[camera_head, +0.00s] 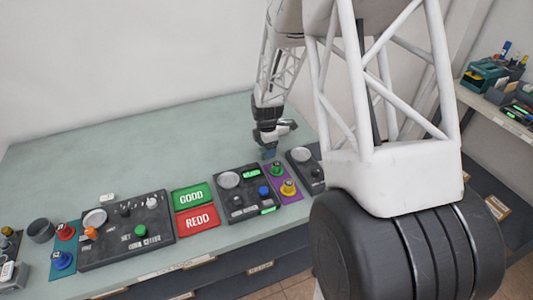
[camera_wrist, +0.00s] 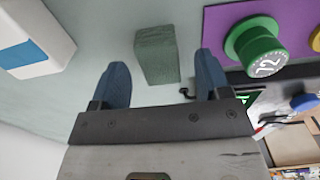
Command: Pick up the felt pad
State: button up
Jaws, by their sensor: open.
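A green, textured block that looks like the felt pad (camera_wrist: 156,55) stands on the pale green table in the wrist view. My gripper (camera_wrist: 160,62) is open, its two blue fingers spread on the left and right of the block. The block shows in the gap, with clear room on both sides, and neither finger visibly touches it. In the head view my gripper (camera_head: 269,153) is low over the table behind the purple panel, and I cannot make out the pad there.
A purple panel (camera_head: 272,178) with a green knob (camera_wrist: 255,45) lies right of the pad in the wrist view. A white and blue object (camera_wrist: 30,40) is at upper left. A dark control panel (camera_head: 246,190) and GOOD (camera_head: 191,196) and REDO (camera_head: 198,220) plates line the table's front.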

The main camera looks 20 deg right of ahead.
jog(key=shift+f, duration=0.95)
jog(key=shift+c, duration=0.4)
jog(key=c, duration=0.9)
jog(key=shift+r, duration=0.15)
jog(key=shift+r, duration=4.85)
